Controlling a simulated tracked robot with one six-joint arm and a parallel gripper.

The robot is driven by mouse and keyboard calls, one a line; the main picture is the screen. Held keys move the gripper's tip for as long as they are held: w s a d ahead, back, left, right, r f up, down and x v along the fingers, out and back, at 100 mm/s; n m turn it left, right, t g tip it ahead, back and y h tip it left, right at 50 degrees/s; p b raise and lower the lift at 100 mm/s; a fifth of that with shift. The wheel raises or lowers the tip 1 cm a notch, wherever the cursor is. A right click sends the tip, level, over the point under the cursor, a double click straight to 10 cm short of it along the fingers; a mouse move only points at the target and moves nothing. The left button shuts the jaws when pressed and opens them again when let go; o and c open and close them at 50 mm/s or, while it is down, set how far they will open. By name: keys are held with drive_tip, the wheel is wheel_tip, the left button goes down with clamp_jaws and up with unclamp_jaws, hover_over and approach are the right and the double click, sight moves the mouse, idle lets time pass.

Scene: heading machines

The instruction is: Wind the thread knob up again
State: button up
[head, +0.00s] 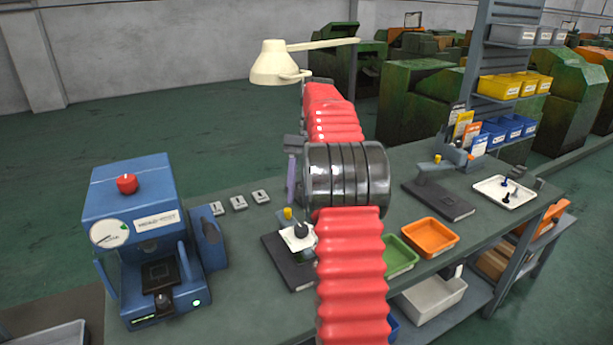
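A dark stand (283,262) lies on the bench in the middle, partly hidden behind my arm. A yellow knob (287,213) shows at its top, and a white plate with a dark rounded piece (299,236) sits by it. A similar dark stand (440,200) with its own yellow knob (437,159) stands further right. I cannot tell which knob is the thread knob. A red knob (127,183) tops the blue machine (130,207). My gripper (292,176) shows only as a sliver beside my black joint, above and behind the nearer stand; its fingertips are unclear.
Three small grey blocks (239,203) lie left of my arm. Green (400,254) and orange (430,238) trays and a white tray (505,191) with small parts are right. A cream lamp (274,65) overhangs the back. Yellow and blue bins fill a rack. Bench space before the blocks is clear.

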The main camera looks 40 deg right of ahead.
drive_tip(key=shift+v, duration=2.25)
drive_tip(key=shift+s, duration=0.1)
drive_tip(key=f, duration=0.2)
drive_tip(key=a+f+n+t+h, duration=0.1)
drive_tip(key=f, duration=0.2)
drive_tip(key=w+a+f+n+h, duration=0.1)
drive_tip(key=f, duration=0.1)
drive_tip(key=shift+w+f+t, duration=0.1)
drive_tip(key=shift+f+t, duration=0.15)
drive_tip(key=shift+t, duration=0.05)
drive_tip(key=s+a+n+t, duration=0.2)
drive_tip(key=s+a, duration=0.4)
drive_tip(key=a, duration=0.5)
drive_tip(key=s+a+r+n+t+h, duration=0.1)
drive_tip(key=s+a+n+t, duration=0.1)
drive_tip(key=s+a+n, duration=0.2)
drive_tip(key=s+a+n+t+h, duration=0.1)
drive_tip(key=s+a, duration=0.8)
drive_tip(key=a, duration=0.9)
drive_tip(key=shift+s+r+n+t, duration=0.3)
drive_tip(key=shift+n+t, duration=0.4)
drive_tip(key=shift+n, duration=0.7)
